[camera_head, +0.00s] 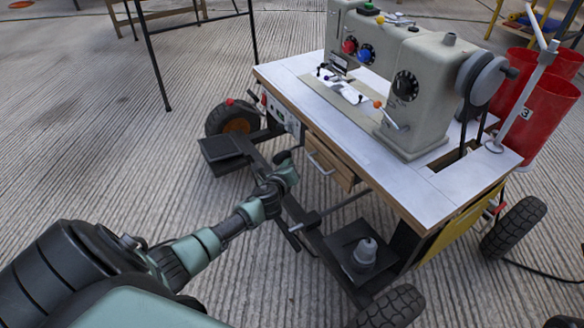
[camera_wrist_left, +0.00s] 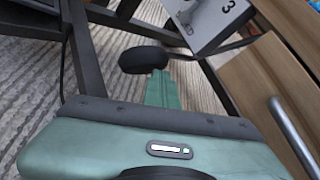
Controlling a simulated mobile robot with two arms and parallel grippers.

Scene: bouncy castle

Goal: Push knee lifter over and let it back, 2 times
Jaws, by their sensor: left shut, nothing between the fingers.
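The knee lifter shows as a rounded black pad (camera_wrist_left: 144,60) just beyond my fingertips in the left wrist view. In the head view the dark pad (camera_head: 283,157) sits under the table's front edge, left of the drawer. My left gripper (camera_head: 290,172) is shut and empty, its tip right at the pad. In the left wrist view the green fingers (camera_wrist_left: 161,88) overlap the pad's lower edge; I cannot tell if they touch it. The sewing machine (camera_head: 425,90) stands on the white-topped table (camera_head: 350,140). My right gripper is out of view.
A wooden drawer (camera_head: 330,162) with a metal handle is right of my gripper. Red bins (camera_head: 535,105) are at right.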

